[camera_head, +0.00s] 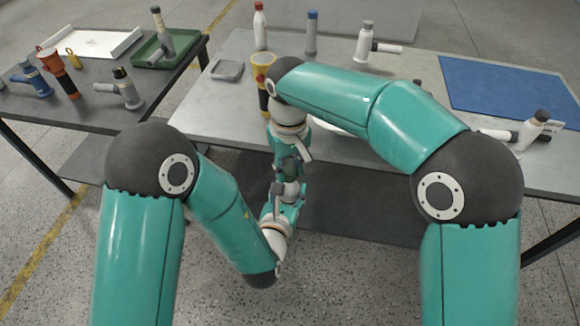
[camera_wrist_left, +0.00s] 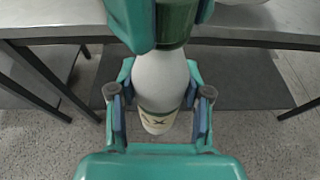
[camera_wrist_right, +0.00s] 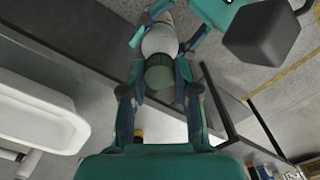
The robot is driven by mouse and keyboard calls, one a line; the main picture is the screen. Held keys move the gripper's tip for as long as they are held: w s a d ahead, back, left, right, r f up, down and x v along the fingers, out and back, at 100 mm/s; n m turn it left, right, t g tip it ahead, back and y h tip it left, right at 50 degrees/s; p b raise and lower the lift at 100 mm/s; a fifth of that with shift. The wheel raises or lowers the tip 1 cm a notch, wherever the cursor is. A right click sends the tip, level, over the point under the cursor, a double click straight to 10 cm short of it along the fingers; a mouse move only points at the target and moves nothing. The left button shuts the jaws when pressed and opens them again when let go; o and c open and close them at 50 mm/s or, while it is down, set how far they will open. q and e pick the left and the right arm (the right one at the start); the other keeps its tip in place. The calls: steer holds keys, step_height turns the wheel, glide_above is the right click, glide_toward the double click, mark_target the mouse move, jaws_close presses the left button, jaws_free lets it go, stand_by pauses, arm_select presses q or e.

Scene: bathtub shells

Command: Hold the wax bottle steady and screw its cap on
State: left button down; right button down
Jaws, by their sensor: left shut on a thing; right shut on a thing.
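The white wax bottle (camera_wrist_left: 160,75), with dark lettering on its label, hangs upright in front of the table edge. My left gripper (camera_wrist_left: 160,92) is shut around its body; the bottle also shows in the right wrist view (camera_wrist_right: 160,40). The dark green cap (camera_wrist_right: 159,75) is at the bottle's top, in line with it, and also shows in the left wrist view (camera_wrist_left: 175,22). My right gripper (camera_wrist_right: 159,90) is shut on the cap from above. In the head view the bottle and cap are small and partly hidden by my grippers. How far the cap is threaded cannot be told.
The grey table (camera_head: 220,110) behind holds several bottles, a blue mat (camera_head: 505,90), a grey dish (camera_head: 227,70) and an orange-topped object (camera_head: 263,72). A side table at left holds a green tray (camera_head: 183,50) and several tools. Open floor lies below the grippers.

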steer(key=m, duration=0.3)
steer(key=c, duration=0.8)
jaws_free()
steer(key=shift+c, duration=0.2)
steer(key=shift+r, duration=2.25)
steer(key=shift+c, duration=0.4)
